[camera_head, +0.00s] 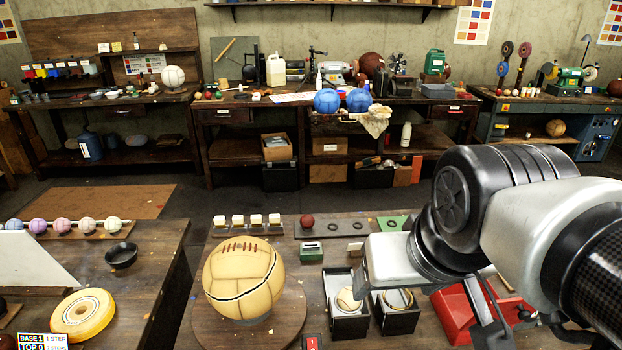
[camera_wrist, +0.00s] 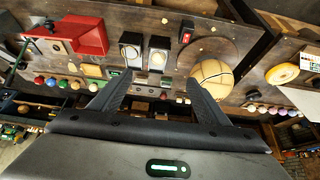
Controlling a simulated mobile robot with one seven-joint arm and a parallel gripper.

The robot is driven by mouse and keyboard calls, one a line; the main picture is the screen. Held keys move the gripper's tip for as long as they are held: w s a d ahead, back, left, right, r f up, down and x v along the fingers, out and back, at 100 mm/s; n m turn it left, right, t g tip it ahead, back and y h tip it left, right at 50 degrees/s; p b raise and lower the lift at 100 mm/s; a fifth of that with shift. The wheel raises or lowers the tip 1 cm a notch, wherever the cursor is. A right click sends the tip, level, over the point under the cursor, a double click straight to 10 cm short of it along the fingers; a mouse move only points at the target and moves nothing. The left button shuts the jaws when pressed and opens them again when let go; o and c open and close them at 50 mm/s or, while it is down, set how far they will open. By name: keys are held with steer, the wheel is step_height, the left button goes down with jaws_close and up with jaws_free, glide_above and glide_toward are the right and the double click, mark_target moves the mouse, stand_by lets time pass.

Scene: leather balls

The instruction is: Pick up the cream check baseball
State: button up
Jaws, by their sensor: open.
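A small cream ball (camera_head: 347,300), seemingly the cream check baseball, sits in an open-topped black box (camera_head: 350,325) right of the large tan ball. Its check pattern is too small to make out. In the wrist view, the paired boxes (camera_wrist: 158,42) lie ahead of the fingers, with pale contents too small to tell clearly. My gripper (camera_wrist: 160,78) is open, its fingers spread wide with nothing between them. It is above the bench and apart from the ball. In the head view my arm hides part of the bench to the right of the boxes.
A large tan stitched ball (camera_head: 243,278) stands on a round wooden board. A second black box (camera_head: 397,312) holding a ring adjoins the ball's box. A red bin (camera_head: 462,310) stands to the right. A green tin (camera_head: 310,252) and a dark-red ball (camera_head: 307,221) lie behind.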

steer(key=w+d+f+b, duration=0.1)
steer(key=w+f+b, duration=0.1)
steer(key=w+f, duration=0.5)
steer(key=g, duration=0.1)
glide_toward(350, 293)
steer(key=f+b, duration=0.3)
steer(key=shift+w+a+f+m, duration=0.25)
steer(key=shift+w+f+m, duration=0.05)
steer(key=shift+w+f, duration=0.1)
steer(key=shift+w+d+b+x, duration=0.15)
steer(key=shift+b+x, duration=0.1)
steer(key=shift+x, duration=1.25)
steer(key=shift+w+d+b+x, duration=0.1)
steer(key=shift+w+b+x, duration=0.15)
steer(key=shift+x, duration=1.25)
steer(key=shift+r, duration=0.15)
steer(key=shift+r, duration=0.1)
steer(key=c, duration=1.3)
